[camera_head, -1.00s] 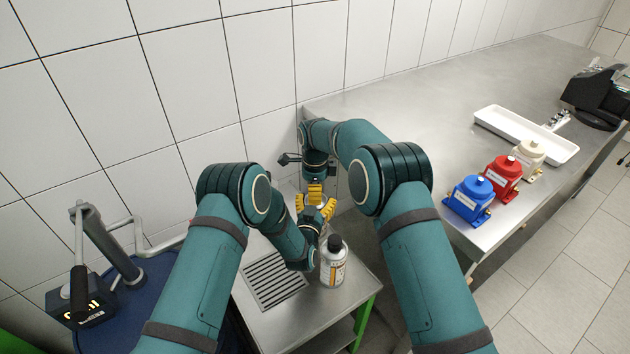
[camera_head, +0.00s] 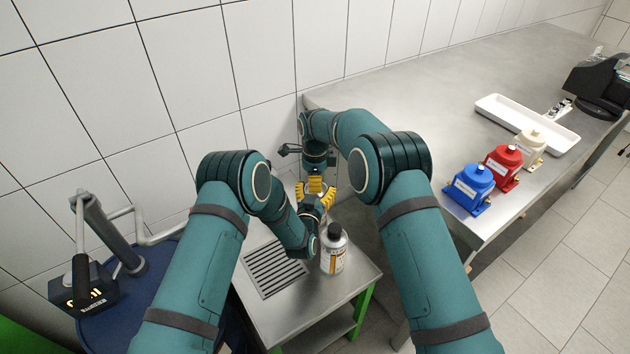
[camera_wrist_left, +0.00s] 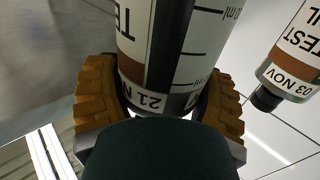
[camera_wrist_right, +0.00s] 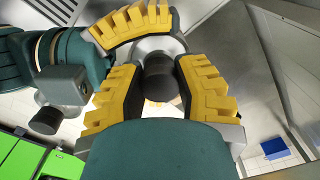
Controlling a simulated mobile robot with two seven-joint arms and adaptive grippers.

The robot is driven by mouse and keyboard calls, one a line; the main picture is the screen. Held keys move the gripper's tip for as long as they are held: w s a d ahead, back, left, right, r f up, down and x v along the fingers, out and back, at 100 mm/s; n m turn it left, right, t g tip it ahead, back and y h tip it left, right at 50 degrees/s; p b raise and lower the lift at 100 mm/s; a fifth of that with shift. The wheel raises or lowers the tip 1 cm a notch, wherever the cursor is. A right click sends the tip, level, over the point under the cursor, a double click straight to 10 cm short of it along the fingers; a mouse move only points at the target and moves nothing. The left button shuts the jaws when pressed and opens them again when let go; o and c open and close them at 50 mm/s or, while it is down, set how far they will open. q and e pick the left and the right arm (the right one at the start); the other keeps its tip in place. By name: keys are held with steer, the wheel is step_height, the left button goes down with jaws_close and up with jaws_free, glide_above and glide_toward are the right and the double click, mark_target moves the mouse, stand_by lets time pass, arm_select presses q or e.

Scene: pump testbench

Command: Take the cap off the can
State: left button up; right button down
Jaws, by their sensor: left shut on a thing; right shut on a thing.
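One can (camera_wrist_left: 165,45), with a white and dark label reading "21 N…", is held between the yellow fingers of my left gripper (camera_wrist_left: 158,105). In the head view my left gripper (camera_head: 315,205) hides most of it. My right gripper (camera_head: 315,184) points down from above. In the right wrist view its fingers (camera_wrist_right: 158,100) are shut around the black cap (camera_wrist_right: 158,80), which sits in line with the held can's top. Whether the cap is still seated cannot be told. A second can (camera_head: 333,258) with a black cap stands beside the grippers; it also shows in the left wrist view (camera_wrist_left: 296,50).
The second can stands on a small metal table (camera_head: 300,315) with a drain grille (camera_head: 273,268). A long bench (camera_head: 440,90) at right carries blue (camera_head: 468,190), red (camera_head: 503,168) and cream (camera_head: 531,149) pumps and a white tray (camera_head: 500,112). A blue drum (camera_head: 130,320) stands at left.

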steer(key=shift+r, duration=0.1)
stand_by(0.6)
steer(key=shift+r, duration=1.05)
steer(key=shift+r, duration=2.05)
arm_select(q)
steer(key=o, duration=1.3)
steer(key=shift+c, duration=0.2)
